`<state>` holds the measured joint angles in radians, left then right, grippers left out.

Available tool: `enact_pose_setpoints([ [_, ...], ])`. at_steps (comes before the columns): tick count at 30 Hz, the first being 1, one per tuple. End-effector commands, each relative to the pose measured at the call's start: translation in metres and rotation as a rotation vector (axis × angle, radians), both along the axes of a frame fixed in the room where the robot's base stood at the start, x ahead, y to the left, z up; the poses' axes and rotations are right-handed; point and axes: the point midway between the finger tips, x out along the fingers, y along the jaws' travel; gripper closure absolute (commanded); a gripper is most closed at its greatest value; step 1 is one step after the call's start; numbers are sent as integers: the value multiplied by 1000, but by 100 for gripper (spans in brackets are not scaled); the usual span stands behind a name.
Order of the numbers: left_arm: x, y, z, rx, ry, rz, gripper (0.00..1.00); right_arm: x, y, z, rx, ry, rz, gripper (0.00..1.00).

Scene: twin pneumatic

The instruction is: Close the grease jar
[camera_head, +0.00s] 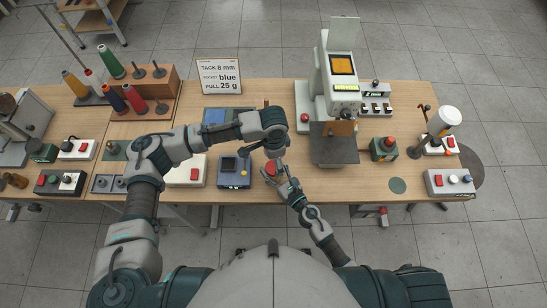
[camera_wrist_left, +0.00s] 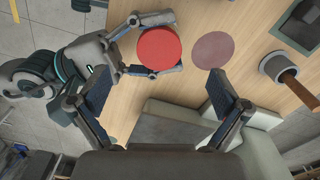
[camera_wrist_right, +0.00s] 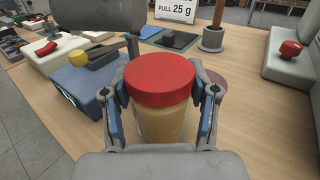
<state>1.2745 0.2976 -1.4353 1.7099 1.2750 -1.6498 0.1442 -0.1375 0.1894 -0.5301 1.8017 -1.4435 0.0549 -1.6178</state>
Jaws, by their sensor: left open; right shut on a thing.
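The grease jar (camera_wrist_right: 158,126) is clear with tan contents and stands upright in the right wrist view. A red lid (camera_wrist_right: 158,80) sits level on its top; how tight it is cannot be told. The lid also shows in the left wrist view (camera_wrist_left: 157,47) and in the head view (camera_head: 270,168). My right gripper (camera_wrist_right: 161,92) is shut on the jar, with a finger on each side just below the lid. My left gripper (camera_wrist_left: 159,78) is open and empty, above the jar and apart from the lid.
A blue device (camera_head: 234,172) and a white box with a red button (camera_head: 189,174) stand left of the jar. A press machine (camera_head: 341,75) stands to the right. A reddish-brown disc (camera_wrist_left: 213,50) lies flat on the table (camera_head: 300,185) beside the jar.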

Motion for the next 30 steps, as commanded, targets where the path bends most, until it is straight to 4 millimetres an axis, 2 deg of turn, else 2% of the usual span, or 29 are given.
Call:
enact_pose_setpoints([
  [4,0,0,3,-1,0,0,0,0,0,-1,-1,2,-1,100],
  [7,1,0,15,-1,-3,0,0,0,0,-1,-1,2,-1,100],
  [15,1,-1,71,-1,-3,1,0,0,0,-1,-1,2,-1,100],
  [21,1,-1,104,-1,-1,-1,0,0,0,-1,-1,2,-1,100],
  [25,1,0,116,0,0,-1,0,0,0,-1,-1,2,-1,100],
  [30,1,0,119,1,1,0,0,0,0,-1,-1,2,-1,100],
])
